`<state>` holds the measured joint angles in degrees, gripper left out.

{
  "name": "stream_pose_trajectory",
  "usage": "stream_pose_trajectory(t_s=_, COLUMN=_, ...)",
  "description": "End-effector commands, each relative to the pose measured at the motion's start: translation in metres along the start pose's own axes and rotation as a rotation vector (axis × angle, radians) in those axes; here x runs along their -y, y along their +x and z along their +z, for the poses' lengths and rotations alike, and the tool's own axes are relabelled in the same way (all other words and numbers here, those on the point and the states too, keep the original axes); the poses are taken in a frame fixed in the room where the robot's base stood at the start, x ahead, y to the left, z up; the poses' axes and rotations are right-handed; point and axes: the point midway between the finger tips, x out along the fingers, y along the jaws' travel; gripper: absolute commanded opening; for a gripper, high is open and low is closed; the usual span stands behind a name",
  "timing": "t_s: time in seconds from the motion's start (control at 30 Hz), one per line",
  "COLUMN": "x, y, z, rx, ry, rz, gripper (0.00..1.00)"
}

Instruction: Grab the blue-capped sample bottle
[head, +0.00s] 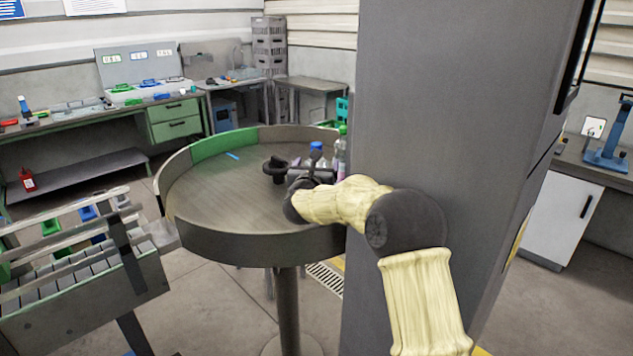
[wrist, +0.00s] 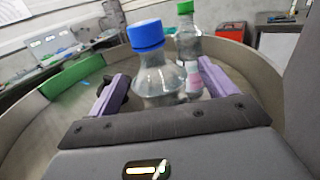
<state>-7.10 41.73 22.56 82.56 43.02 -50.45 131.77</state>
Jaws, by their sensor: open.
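The blue-capped sample bottle (wrist: 155,75) stands upright in the wrist view, a clear bottle between the two purple fingers of my gripper (wrist: 168,90). My gripper is open, with a gap visible beside the bottle; its lower part is hidden behind the gripper body. In the head view only its blue cap (head: 316,146) shows clearly, above my gripper (head: 318,166) at the right side of the round table (head: 250,243). A green-capped clear bottle (wrist: 187,45) with a pinkish label stands just behind and to the right. Its green cap also shows in the head view (head: 342,130).
The round table has a raised rim, with a green section (head: 212,146) at the back left. A small blue item (head: 233,156) lies on its open left part. A large grey column (head: 440,110) stands close on the right. A slatted conveyor (head: 85,285) meets the table at left.

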Motion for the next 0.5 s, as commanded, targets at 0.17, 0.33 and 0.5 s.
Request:
stream_pose_trajectory(t_s=0.17, x=-0.002, y=0.021, z=0.002, rx=-0.002, ry=0.001, rz=0.002, gripper=0.83)
stream_pose_trajectory(t_s=0.33, x=-0.002, y=0.027, z=0.0, rx=-0.001, ry=0.0, rz=0.001, gripper=0.83)
stream_pose_trajectory(t_s=0.5, x=0.002, y=0.028, z=0.0, rx=-0.001, ry=0.0, rz=-0.003, gripper=0.83)
